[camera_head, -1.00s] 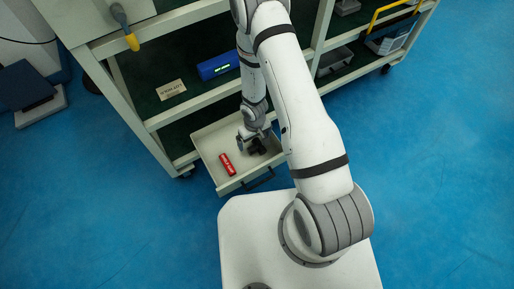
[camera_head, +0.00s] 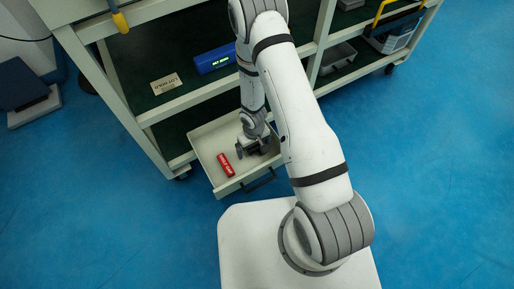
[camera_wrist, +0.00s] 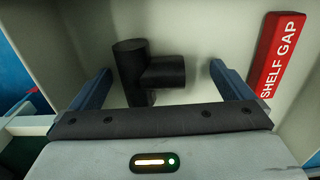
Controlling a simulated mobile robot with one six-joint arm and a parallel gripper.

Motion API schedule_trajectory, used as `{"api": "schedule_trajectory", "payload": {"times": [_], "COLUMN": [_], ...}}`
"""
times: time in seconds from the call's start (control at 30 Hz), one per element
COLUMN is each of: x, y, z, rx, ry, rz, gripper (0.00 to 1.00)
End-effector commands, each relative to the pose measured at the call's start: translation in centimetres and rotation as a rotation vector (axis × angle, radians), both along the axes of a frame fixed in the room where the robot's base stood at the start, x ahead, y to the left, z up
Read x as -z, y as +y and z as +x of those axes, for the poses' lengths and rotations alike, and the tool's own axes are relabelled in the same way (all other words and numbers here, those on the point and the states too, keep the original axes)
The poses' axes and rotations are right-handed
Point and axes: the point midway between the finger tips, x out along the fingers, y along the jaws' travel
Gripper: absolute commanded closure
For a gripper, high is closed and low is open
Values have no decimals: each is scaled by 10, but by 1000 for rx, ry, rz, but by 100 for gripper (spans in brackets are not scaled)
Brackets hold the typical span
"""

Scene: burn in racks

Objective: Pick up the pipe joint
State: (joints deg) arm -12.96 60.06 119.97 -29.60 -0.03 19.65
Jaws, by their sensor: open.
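The pipe joint (camera_wrist: 146,72) is a black T-shaped piece lying in the open drawer (camera_head: 208,150). In the wrist view it lies between the two blue-grey fingers of my gripper (camera_wrist: 160,88). The fingers are open, with a gap on each side of the joint; the left gap is narrower than the right one. In the head view my gripper (camera_head: 251,149) is down in the drawer, and it and my arm mostly hide the joint.
A red block (camera_head: 225,165) marked "SHELF GAP" lies in the drawer, and it stands right of my gripper in the wrist view (camera_wrist: 280,55). The drawer walls are close around. Above, the rack shelf holds a blue device (camera_head: 216,59) and a tan label card (camera_head: 166,84).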

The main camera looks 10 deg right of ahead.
Motion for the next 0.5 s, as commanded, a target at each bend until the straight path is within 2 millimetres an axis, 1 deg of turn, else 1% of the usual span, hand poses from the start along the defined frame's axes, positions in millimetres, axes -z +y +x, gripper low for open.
{"api": "schedule_trajectory", "payload": {"times": [0.03, 0.07, 0.5], "x": [0, 0, 0], "y": [0, 0, -1], "z": [0, 0, 0], "rx": [0, 0, 1], "ry": [0, 0, 0], "rz": [0, 0, 0], "gripper": [2, 5, 41]}}
